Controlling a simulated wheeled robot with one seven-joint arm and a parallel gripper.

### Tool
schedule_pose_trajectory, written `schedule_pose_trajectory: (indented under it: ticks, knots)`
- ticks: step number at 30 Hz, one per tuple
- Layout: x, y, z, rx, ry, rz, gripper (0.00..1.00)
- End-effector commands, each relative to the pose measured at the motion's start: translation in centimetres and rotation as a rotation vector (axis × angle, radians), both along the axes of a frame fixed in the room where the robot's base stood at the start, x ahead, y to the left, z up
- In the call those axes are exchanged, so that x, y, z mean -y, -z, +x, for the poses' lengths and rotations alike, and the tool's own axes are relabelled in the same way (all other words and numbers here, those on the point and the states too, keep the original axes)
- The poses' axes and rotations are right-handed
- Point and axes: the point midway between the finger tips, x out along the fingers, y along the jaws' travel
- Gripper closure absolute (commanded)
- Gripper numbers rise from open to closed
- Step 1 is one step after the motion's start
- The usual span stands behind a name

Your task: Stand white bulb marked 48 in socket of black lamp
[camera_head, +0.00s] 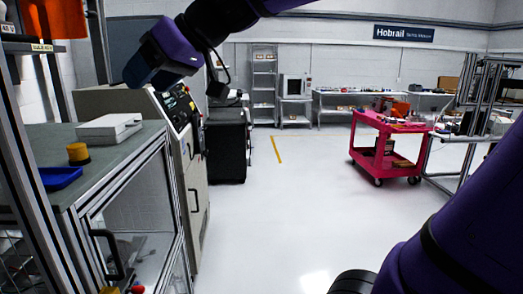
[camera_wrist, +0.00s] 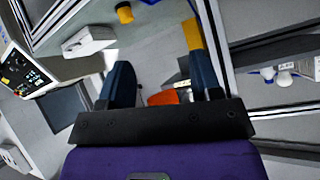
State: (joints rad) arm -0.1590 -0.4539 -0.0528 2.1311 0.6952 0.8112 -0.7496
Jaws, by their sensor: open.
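My gripper (camera_wrist: 158,58) is open in the wrist view, with nothing between its two dark blue fingers. It is over or near the grey-topped bench (camera_head: 136,137), apart from the things on it. Two small white rounded things (camera_wrist: 284,78) lie at the right of the wrist view, behind a metal rail. They may be bulbs, but no 48 can be read on them. I cannot make out a black lamp or its socket in either view.
The bench holds a white flat box (camera_head: 108,128), a yellow-topped dark object (camera_head: 78,153) and a blue tray (camera_head: 60,178). A metal frame stands at the left, with orange bins (camera_head: 62,18). A pink cart (camera_head: 385,145) stands at the right. The middle floor is clear.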

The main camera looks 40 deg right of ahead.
Motion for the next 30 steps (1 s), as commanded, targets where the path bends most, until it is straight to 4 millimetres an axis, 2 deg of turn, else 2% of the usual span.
schedule_pose_trajectory:
  ticks: [1, 6, 9, 12, 17, 30]
  knots:
    - [1.6, 2.4, -2.4, -0.063, 0.061, -0.040, 0.41]
    - [6.7, 9.9, -9.2, -0.251, 0.307, -0.178, 0.41]
    - [8.9, 13.1, -12.2, -0.315, 0.431, -0.240, 0.41]
    - [10.4, 14.9, -14.0, -0.345, 0.518, -0.281, 0.41]
    - [11.3, 16.0, -15.0, -0.363, 0.573, -0.304, 0.41]
    - [11.3, 16.0, -14.9, -0.362, 0.571, -0.303, 0.41]
